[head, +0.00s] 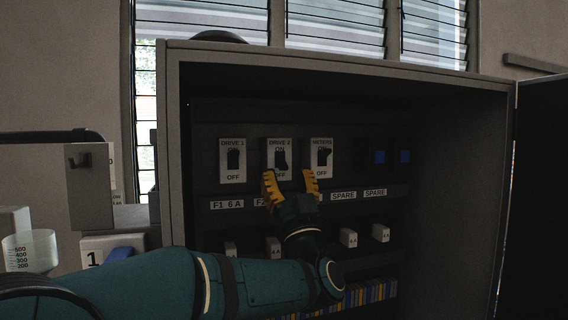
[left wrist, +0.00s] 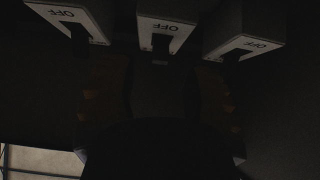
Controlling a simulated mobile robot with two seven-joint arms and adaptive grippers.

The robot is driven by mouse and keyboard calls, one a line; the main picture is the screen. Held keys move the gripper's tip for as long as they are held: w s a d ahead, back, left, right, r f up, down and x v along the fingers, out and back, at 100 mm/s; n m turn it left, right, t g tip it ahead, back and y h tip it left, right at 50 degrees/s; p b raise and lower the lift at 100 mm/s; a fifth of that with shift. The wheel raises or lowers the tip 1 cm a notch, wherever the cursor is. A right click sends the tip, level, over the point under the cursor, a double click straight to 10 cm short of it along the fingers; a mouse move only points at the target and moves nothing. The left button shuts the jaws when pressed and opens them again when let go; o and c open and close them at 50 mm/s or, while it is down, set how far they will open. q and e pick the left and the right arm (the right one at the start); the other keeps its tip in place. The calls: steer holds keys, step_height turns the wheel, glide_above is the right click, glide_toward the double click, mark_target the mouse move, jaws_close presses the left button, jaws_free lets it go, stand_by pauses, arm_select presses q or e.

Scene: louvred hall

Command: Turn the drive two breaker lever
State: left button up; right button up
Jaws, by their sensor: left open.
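The drive two breaker (head: 270,148) is the middle of three white-plated breakers in the open cabinet. No contact with the lever shows. In the dark left wrist view, the middle breaker (left wrist: 170,25) and its lever (left wrist: 160,44) lie beyond and between my open fingers (left wrist: 160,95). My right gripper is not in view.
Below are labelled strips (head: 343,196) and small white blocks (head: 348,237). The cabinet's side walls (head: 175,150) and open door (head: 540,200) bound the space.

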mark_target(284, 167)
arm_select(q)
steer(key=shift+x, duration=1.6)
jaws_close()
